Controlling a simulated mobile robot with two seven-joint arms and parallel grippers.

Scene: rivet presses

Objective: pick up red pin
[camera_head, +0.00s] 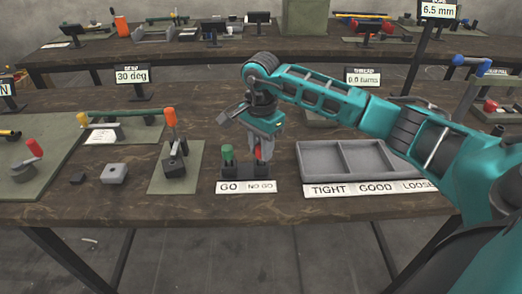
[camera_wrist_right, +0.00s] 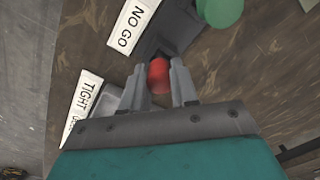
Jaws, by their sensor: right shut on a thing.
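The red pin (camera_head: 259,152) is at the NO GO side of a small dark gauge block (camera_head: 232,172). My right gripper (camera_head: 258,148) points down over it, and its fingers are shut on the pin's red top. In the right wrist view the red pin (camera_wrist_right: 158,76) sits between the two grey fingertips (camera_wrist_right: 159,82). Its lower end is hidden, so I cannot tell whether it is still in the block. A green pin (camera_head: 227,153) stands just left, on the GO side. My left gripper is not in view.
A grey sorting tray (camera_head: 300,160), labelled TIGHT, GOOD and LOOSE, lies to the right. A lever fixture with an orange handle (camera_head: 170,118) stands on a green mat to the left. A small grey block (camera_head: 115,173) lies farther left. My right arm crosses above the tray.

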